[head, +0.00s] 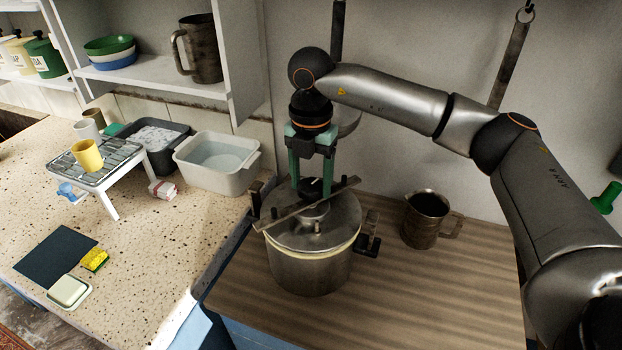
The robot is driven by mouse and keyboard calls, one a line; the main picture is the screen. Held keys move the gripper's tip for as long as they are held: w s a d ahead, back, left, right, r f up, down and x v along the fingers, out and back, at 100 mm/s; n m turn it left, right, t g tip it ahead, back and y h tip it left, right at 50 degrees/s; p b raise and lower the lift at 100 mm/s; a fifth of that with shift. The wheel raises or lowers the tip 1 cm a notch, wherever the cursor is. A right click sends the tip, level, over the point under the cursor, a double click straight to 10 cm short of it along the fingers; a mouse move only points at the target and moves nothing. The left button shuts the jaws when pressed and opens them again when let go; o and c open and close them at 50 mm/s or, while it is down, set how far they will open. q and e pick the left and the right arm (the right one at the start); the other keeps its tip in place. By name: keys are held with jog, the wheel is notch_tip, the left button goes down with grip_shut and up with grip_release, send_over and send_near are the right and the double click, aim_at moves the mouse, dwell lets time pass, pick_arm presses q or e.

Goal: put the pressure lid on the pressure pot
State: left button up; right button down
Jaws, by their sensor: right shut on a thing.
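The pressure pot (309,274) is a steel pot standing on the wooden top, with dark handles at its sides. The pressure lid (333,232) is a round metal disc with a bar across it and a dark knob in the middle. It lies over the pot's mouth, with a pale rim showing below its edge; I cannot tell whether it is fully seated. My right gripper (313,190) points straight down over the lid, its green fingers shut at the lid's dark knob. The fingers partly hide the knob. My left gripper is not in view.
A metal jug (427,222) stands right of the pot. Left on the speckled counter are a grey basin (214,162), a rack (98,165) with a yellow cup (87,155), and a yellow sponge (95,259). The wooden top's front right (440,300) is clear.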

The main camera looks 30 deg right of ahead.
jog(key=shift+f, duration=0.3)
dwell(0.9)
dwell(0.3)
jog(key=shift+c, duration=1.5)
grip_release()
jog(key=o, duration=0.3)
jog(key=shift+f, duration=0.1)
jog(key=shift+r+p, duration=1.6)
jog(key=shift+r, duration=1)
jog(key=shift+r+p, duration=0.35)
jog(key=shift+r, duration=0.65)
